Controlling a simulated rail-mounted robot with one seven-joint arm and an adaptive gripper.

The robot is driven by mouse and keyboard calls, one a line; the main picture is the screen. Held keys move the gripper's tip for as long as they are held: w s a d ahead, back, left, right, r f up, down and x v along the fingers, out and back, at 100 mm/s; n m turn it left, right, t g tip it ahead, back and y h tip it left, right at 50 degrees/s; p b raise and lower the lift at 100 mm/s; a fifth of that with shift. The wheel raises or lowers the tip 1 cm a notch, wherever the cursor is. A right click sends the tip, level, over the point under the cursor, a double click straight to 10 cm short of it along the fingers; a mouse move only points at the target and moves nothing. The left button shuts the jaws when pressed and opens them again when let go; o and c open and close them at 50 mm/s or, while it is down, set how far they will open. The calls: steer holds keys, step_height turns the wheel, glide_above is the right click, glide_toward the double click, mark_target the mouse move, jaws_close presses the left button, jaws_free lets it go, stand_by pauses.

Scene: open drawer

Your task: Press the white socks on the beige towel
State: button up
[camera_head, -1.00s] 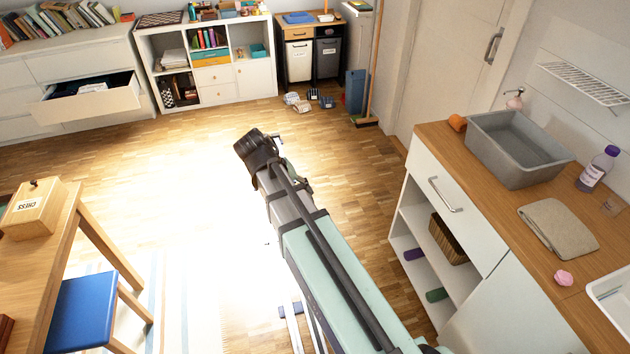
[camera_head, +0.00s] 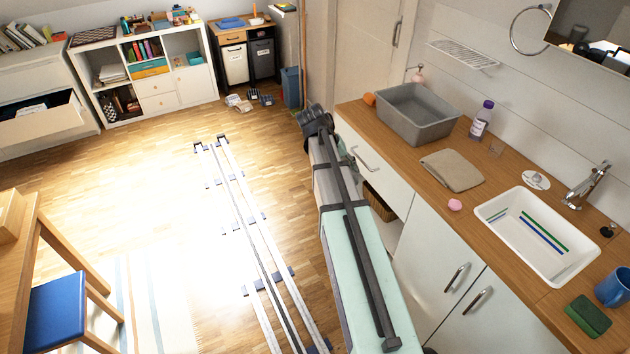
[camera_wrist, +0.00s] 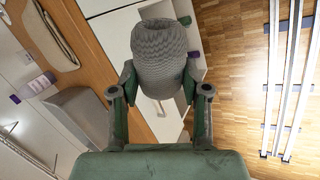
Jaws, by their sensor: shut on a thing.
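The beige towel (camera_head: 452,170) lies folded on the wooden counter, between the grey basin and the white sink. It also shows at the upper left of the wrist view (camera_wrist: 48,35), apart from the socks.
A grey basin (camera_head: 418,115), a purple-capped bottle (camera_head: 481,120) and a small pink object (camera_head: 455,205) stand around the towel. A white sink (camera_head: 536,234) with a tap (camera_head: 588,186) is to its right. A drawer (camera_head: 40,125) stands open at the far left.

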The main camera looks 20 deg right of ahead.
steer(key=s+d+r+m+p, duration=0.1)
steer(key=s+d+r+p, duration=0.15)
steer(key=d, duration=1.05)
steer(key=s+d+r+p, duration=0.1)
steer(key=s+d, duration=0.2)
steer(key=d, duration=0.9)
steer(key=s+d+r+m+p, duration=0.1)
steer(key=s+d+r+p, duration=0.1)
steer(key=d, duration=1.1)
steer(key=shift+n+g, duration=0.3)
steer(key=shift+s+f+b, duration=0.15)
steer(key=shift+f+b, duration=1)
steer(key=shift+f, duration=1.9)
steer(key=o, duration=0.4)
steer(key=c, duration=0.4)
